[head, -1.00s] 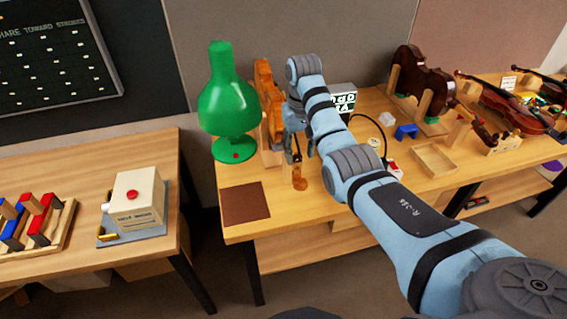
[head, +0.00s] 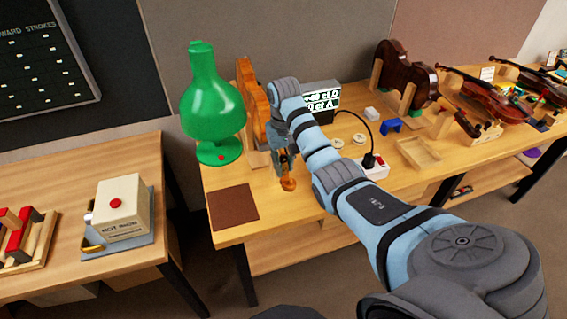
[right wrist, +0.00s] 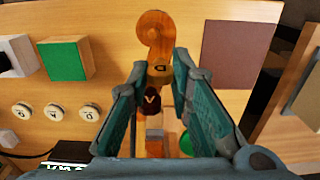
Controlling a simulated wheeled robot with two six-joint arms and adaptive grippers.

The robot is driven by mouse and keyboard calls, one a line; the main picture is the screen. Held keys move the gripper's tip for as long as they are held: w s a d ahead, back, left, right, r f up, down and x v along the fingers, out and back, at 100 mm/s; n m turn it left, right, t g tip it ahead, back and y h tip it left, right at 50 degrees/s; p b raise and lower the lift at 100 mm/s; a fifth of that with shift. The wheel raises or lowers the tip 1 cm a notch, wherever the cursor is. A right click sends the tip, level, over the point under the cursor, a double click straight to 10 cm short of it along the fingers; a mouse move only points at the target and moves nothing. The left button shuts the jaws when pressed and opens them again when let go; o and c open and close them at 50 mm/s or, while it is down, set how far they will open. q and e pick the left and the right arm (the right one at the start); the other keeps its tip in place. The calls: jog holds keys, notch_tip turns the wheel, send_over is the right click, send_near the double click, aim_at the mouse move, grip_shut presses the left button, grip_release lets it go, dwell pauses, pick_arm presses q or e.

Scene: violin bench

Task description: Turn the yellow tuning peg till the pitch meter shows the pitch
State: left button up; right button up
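The violin's scroll (right wrist: 155,32) shows in the right wrist view, and in the head view (head: 288,183) at the front of the bench. A yellowish-brown peg with a letter (right wrist: 160,73) is just below it, between the tips of my right gripper (right wrist: 160,62). The fingers are apart, one close on each side of this peg; I cannot tell whether they touch it. A dark red peg (right wrist: 151,100) is nearer the palm. In the head view my right gripper (head: 283,150) covers the pegs. The pitch meter (head: 322,98) is partly hidden behind my arm. My left gripper is not in view.
A green lamp (head: 212,110) stands close left of the violin. A brown mat (head: 232,206) lies at the bench's front left. A power strip (head: 373,168), an open wooden tray (head: 418,153) and other violins (head: 480,90) are to the right.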

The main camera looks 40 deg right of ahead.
jog(key=shift+m, duration=1.4)
grip_shut()
jog(key=o, duration=0.9)
grip_release()
jog(key=shift+r, duration=0.1)
